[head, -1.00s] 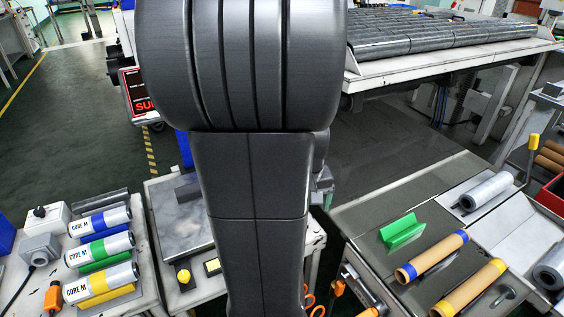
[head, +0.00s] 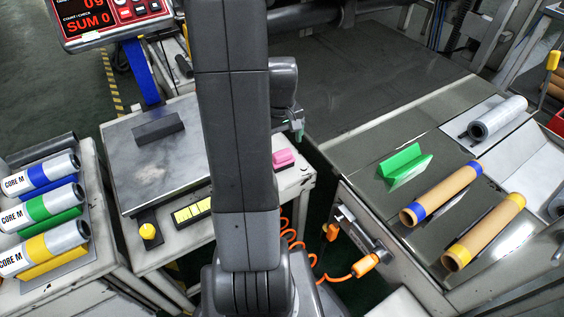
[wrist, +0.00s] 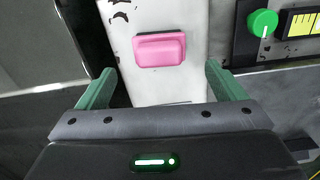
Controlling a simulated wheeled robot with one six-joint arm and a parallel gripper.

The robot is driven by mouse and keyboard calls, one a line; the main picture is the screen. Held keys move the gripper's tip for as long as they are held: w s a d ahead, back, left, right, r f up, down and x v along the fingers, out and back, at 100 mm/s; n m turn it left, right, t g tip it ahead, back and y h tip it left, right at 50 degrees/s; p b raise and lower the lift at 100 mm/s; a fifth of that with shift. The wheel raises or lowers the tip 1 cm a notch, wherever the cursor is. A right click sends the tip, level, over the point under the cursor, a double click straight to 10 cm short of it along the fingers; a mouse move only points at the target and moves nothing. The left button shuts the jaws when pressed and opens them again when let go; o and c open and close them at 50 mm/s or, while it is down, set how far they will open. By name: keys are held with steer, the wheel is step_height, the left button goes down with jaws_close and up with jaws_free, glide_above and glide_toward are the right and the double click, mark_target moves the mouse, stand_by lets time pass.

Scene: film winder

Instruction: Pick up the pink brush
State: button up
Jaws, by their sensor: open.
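The pink brush (head: 284,159) is a small block lying on the white bench edge, just right of my arm in the head view. In the wrist view the pink brush (wrist: 160,50) lies flat on a chipped white surface, ahead of and roughly centred between my gripper's fingers. My gripper (wrist: 160,74) is open and empty, with a green finger on each side. In the head view my gripper (head: 297,132) shows partly, just beyond the brush in the picture; much of it is hidden by my arm.
A scale with a steel plate (head: 150,165) stands left of my arm. A green knob (wrist: 262,22) sits on a dark panel at the right in the wrist view. A bench on the right holds a green bracket (head: 405,163) and brown cores (head: 440,192). Orange coiled hose (head: 335,268) hangs between benches.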

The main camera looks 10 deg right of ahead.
mark_target(282, 153)
steer(key=f, duration=0.2)
steer(key=f+b, duration=0.1)
steer(key=f, duration=0.1)
steer(key=f+b, duration=0.1)
steer(key=f, duration=0.2)
steer(key=shift+s+d, duration=0.1)
steer(key=shift+s, duration=0.2)
steer(key=c, duration=1.1)
steer(key=shift+r+p, duration=1.45)
steer(key=shift+r, duration=3.6)
